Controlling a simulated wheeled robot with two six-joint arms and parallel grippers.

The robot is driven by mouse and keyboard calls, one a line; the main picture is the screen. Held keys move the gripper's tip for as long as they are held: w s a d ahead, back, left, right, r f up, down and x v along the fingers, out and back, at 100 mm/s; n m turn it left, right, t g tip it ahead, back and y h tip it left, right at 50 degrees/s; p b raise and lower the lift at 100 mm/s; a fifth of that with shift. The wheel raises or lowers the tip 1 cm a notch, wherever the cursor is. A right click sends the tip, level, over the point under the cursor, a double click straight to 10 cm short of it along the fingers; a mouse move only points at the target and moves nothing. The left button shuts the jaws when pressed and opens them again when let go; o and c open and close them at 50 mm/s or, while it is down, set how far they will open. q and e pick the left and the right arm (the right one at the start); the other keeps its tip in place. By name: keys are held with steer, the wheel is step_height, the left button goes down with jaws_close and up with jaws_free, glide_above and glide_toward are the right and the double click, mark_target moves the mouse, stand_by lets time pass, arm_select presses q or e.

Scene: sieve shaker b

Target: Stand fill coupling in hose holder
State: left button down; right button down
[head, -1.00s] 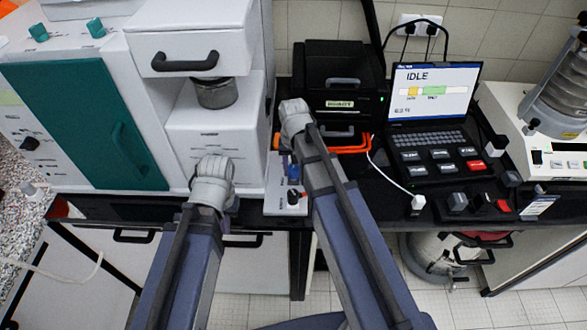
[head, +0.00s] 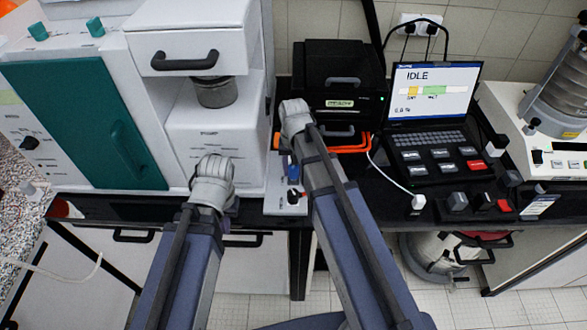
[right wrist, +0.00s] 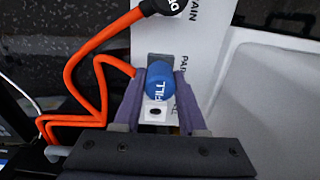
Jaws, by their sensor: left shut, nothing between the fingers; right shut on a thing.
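The fill coupling (right wrist: 160,82), a blue round cap lettered FILL, sits between the purple fingers of my right gripper (right wrist: 160,98) in the right wrist view. The gripper is shut on it. An orange hose (right wrist: 110,62) loops close beside it. A grey block shows just beyond the cap, and a white square with a dark hole shows just below it; I cannot tell whether either is the hose holder, or whether the coupling touches it. In the head view my right wrist hides its fingers. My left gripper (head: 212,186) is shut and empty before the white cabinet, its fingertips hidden.
A white panel (right wrist: 195,25) with printed labels lies behind the coupling. A black coupling (right wrist: 165,5) is at the top edge. In the head view a laptop (head: 432,95) reads IDLE, and a black device (head: 340,65) stands behind my right wrist. A white cable (head: 388,172) crosses the bench.

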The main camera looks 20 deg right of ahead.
steer(key=shift+f+b, duration=0.35)
steer(key=shift+f, duration=0.05)
steer(key=shift+c, duration=1.9)
jaws_free()
steer(key=shift+r, duration=0.1)
step_height(320, 180, up, 8)
steer(key=p, duration=0.8)
steer(key=shift+f, duration=0.2)
